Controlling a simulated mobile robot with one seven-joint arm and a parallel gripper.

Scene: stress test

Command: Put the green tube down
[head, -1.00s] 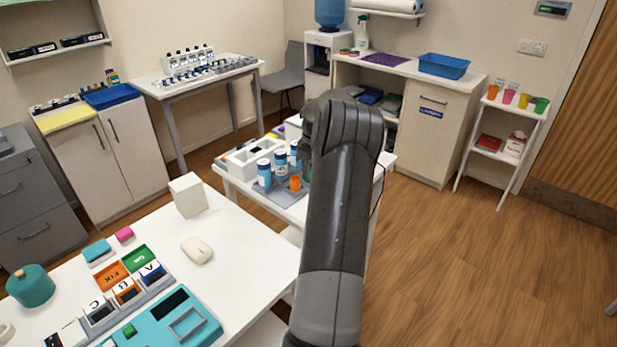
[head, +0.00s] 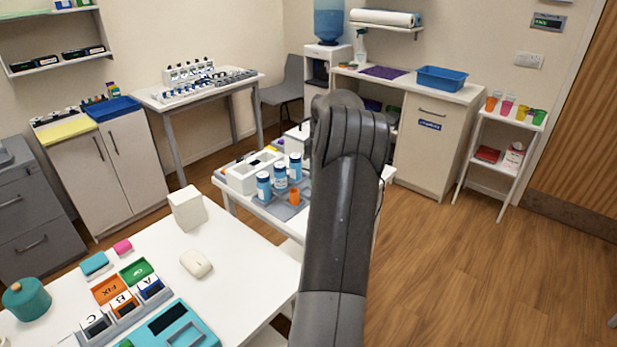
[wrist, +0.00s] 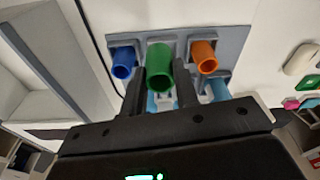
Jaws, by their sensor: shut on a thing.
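The green tube (wrist: 159,66) is between the fingers of my gripper (wrist: 161,88) in the wrist view, and the gripper is shut on it. The tube stands in line between a blue tube (wrist: 123,62) on the left and an orange tube (wrist: 204,56) on the right, at a grey rack (wrist: 180,39). It looks larger than both. I cannot tell whether its lower end is seated or held above the rack. In the head view my arm hides the gripper and the green tube; the orange tube (head: 294,197) shows left of the arm.
Several blue bottles (head: 263,186) and a white holder (head: 243,174) stand beside the orange tube on the small table (head: 255,213). A nearer white table (head: 232,257) carries a white block (head: 187,208) and labelled blocks. Open floor (head: 450,265) lies to the right.

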